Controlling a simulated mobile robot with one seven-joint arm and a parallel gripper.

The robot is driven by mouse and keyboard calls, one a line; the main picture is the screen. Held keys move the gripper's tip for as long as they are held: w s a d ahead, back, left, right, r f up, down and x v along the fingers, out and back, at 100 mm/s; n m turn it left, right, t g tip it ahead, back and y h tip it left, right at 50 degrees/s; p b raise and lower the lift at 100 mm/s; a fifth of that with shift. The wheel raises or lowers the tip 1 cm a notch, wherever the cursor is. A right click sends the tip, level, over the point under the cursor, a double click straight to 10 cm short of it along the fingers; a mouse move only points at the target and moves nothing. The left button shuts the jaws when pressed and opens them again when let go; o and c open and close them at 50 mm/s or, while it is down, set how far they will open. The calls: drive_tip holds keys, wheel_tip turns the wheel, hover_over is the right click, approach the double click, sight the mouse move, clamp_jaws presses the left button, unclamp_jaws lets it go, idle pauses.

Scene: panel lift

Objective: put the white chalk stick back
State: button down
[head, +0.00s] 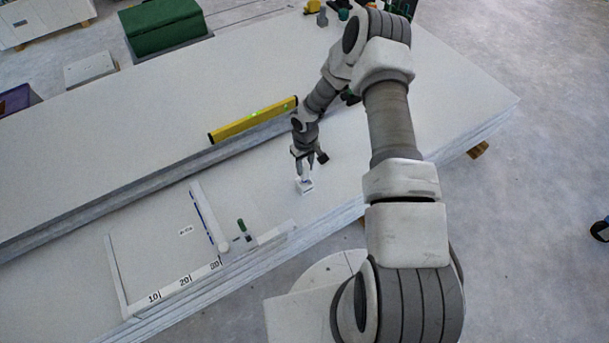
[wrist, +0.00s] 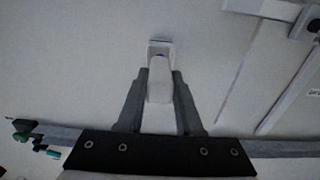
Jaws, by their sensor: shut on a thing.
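My gripper (head: 304,166) is over the white panel, pointing down. It also shows in the wrist view (wrist: 160,76), with its two dark fingers shut on a pale, wide piece, the white chalk stick (wrist: 159,88). Beyond the fingertips is a small white square holder (wrist: 160,46) with a dark rim line; in the head view the holder (head: 304,187) stands on the panel right below the gripper. The stick's far end is at the holder; I cannot tell whether it is inside or only above it.
A yellow level (head: 254,119) lies behind the gripper along a grey rail. To the left are a white bar with a blue line (head: 207,215), a green-capped marker (head: 241,226) and a ruler strip (head: 185,280). The panel right of the holder is clear.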

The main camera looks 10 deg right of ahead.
sight(304, 174)
drive_tip(key=shift+f+b, duration=0.7)
drive_tip(key=shift+f, duration=1.3)
drive_tip(key=shift+f, duration=0.1)
drive_tip(key=c, duration=0.6)
unclamp_jaws()
